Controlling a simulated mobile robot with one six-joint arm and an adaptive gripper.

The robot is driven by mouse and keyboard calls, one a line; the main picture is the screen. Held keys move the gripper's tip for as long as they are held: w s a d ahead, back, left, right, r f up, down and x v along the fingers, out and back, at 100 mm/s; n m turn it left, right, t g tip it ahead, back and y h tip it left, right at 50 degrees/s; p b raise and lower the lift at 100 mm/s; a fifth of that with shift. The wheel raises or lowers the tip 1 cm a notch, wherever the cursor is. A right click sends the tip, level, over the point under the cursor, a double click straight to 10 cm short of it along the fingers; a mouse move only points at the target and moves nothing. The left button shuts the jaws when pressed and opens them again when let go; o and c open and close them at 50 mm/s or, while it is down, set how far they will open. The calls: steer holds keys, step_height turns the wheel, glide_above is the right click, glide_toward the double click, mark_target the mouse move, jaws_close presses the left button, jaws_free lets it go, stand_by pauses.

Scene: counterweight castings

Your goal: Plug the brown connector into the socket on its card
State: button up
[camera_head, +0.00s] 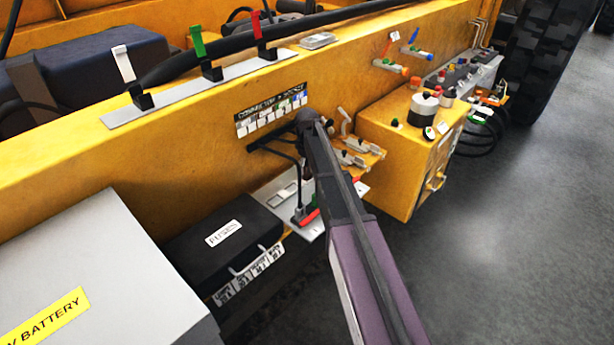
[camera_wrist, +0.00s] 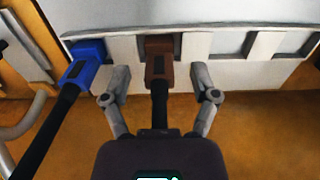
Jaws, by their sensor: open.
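The brown connector (camera_wrist: 160,62) stands between the fingers of my gripper (camera_wrist: 161,76) in the wrist view, with its far end at a dark socket slot in a pale panel (camera_wrist: 222,46). I cannot tell how deep it sits. Its black cable runs back under my gripper. The fingers are open, with a gap on each side of the connector. In the head view the card (camera_head: 270,112), marked CONNECTOR and SOCKET with coloured marks, is on the yellow wall. My arm hides the brown connector there.
A blue connector (camera_wrist: 86,66) with a black cable is at the panel just left of my gripper. More slots lie to the right. In the head view, a black fuse box (camera_head: 215,225) and a yellow control box (camera_head: 400,150) flank my arm.

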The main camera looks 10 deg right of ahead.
mark_target(308, 166)
stand_by(0.4)
jaws_close()
steer(key=shift+r, duration=0.15)
step_height(308, 166, up, 10)
steer(key=p, duration=1)
steer(key=shift+s, duration=0.1)
stand_by(0.8)
steer(key=s+d+f+b, duration=0.1)
steer(key=s+d, duration=0.6)
steer(key=s, duration=0.2)
steer(key=shift+s+f, duration=0.2)
steer(key=shift+s, duration=0.05)
